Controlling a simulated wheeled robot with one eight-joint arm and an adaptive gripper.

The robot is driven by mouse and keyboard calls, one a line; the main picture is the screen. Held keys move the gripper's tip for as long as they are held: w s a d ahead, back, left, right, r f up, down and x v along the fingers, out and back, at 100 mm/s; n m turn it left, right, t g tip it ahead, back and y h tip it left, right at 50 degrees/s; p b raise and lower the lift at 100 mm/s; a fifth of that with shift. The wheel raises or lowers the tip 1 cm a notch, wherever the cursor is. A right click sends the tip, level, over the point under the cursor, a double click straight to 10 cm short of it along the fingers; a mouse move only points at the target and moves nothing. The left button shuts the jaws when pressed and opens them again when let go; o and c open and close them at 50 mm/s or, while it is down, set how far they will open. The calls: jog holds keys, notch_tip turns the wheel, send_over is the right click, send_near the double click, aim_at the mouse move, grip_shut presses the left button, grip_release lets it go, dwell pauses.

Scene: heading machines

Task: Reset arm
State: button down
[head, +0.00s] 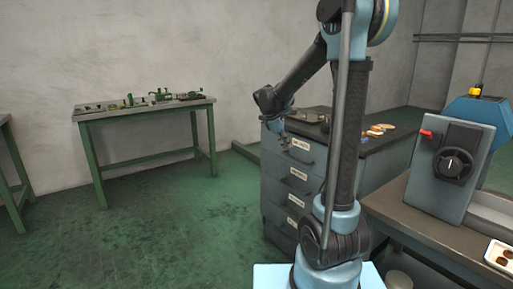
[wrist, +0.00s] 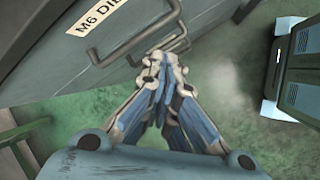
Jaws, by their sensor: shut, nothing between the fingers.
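My gripper (wrist: 162,62) is shut and empty in the wrist view, its fingertips together. It appears in front of a drawer front with a dark bar handle (wrist: 125,35) and a label starting "M6 DI". I cannot tell whether the fingertips touch a handle. In the head view my arm rises at centre right and bends down to the left, with the gripper (head: 279,142) small beside the top drawer of the grey drawer cabinet (head: 272,205). The drawers look closed.
A green workbench (head: 140,111) with small machine parts stands at the left wall. A machine with a black dial (head: 455,165) sits on a bench at right. Several small items and a dark tray (head: 306,115) lie on the cabinet top. Green floor is clear at left.

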jog(key=s+d+m, duration=0.4)
jog(key=s, duration=0.6)
jog(key=s+f+m+y, duration=0.1)
jog(key=s+f+m, duration=0.2)
jog(key=s, duration=0.5)
jog(key=s+d+f+m+y, duration=0.1)
jog(key=s+f+m, duration=0.3)
jog(key=s, duration=0.5)
jog(key=s+d+f+m+y, duration=0.1)
jog(key=s+f+m+y, duration=0.1)
jog(key=s, duration=0.6)
jog(key=f+m, duration=0.1)
jog(key=m, duration=0.1)
jog(key=shift+s+f+m+g+y, duration=0.3)
jog(key=shift+s+g, duration=0.05)
jog(key=shift+g, duration=0.05)
